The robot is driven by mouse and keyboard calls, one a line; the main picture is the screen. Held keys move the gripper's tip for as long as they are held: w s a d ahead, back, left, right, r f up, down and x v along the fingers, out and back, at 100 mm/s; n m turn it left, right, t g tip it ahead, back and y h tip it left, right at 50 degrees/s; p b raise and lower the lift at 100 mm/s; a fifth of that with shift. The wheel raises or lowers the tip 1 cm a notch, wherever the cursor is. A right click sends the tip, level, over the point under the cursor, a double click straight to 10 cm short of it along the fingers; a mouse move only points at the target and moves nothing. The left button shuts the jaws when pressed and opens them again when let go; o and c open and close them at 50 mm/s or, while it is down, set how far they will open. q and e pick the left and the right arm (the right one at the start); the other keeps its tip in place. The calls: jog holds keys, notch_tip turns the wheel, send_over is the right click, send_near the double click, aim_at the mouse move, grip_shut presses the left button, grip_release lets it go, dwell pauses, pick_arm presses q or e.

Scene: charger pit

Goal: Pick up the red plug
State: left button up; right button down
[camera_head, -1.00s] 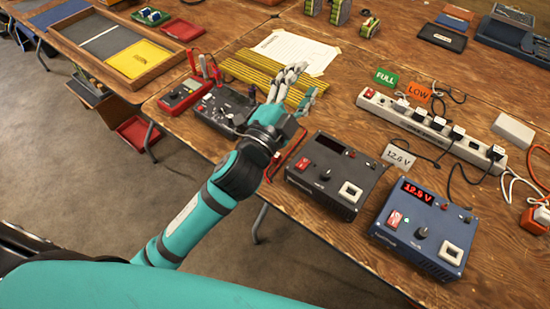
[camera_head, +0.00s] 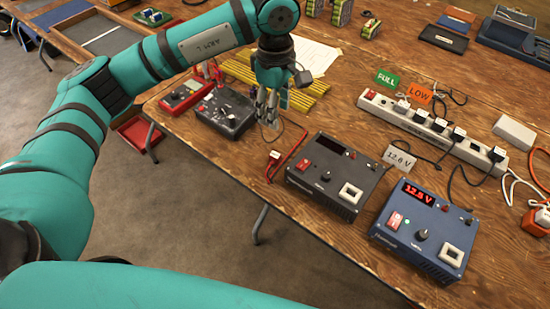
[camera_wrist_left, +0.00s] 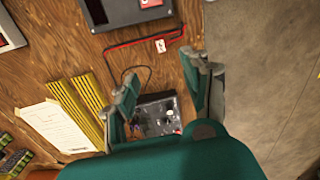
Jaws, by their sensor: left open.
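My left gripper (camera_head: 268,108) points down over the table, just right of a small black box with knobs (camera_head: 225,116). In the left wrist view its fingers (camera_wrist_left: 163,88) are spread apart with nothing between them. A red lead with a small white tag (camera_head: 287,157) lies along the left side of the dark power unit (camera_head: 336,172); it also shows in the left wrist view (camera_wrist_left: 140,41), ahead of the fingers and apart from them. Which item is the red plug is unclear: red parts stand near the red meter (camera_head: 186,96), and an orange-red block (camera_head: 536,221) lies at the right edge. My right gripper is not in view.
A blue power unit (camera_head: 423,230) with a lit red display stands at the front right. A white power strip (camera_head: 432,130) with several black plugs lies behind. Yellow strips (camera_head: 310,100) and a paper sheet (camera_head: 318,57) lie behind my gripper. The table's front edge is close.

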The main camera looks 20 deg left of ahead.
pick_arm(q)
jog(key=p, duration=0.2)
send_near(273, 153)
jog(key=f, duration=0.5)
jog(key=shift+s+d+f, duration=0.1)
jog(key=shift+s+d, duration=0.1)
jog(key=shift+d, duration=0.2)
jog(key=f, duration=0.4)
jog(key=shift+a+p, duration=0.3)
jog(key=shift+p, duration=0.05)
jog(key=shift+w+f, duration=0.15)
jog(key=shift+f, duration=0.45)
grip_shut()
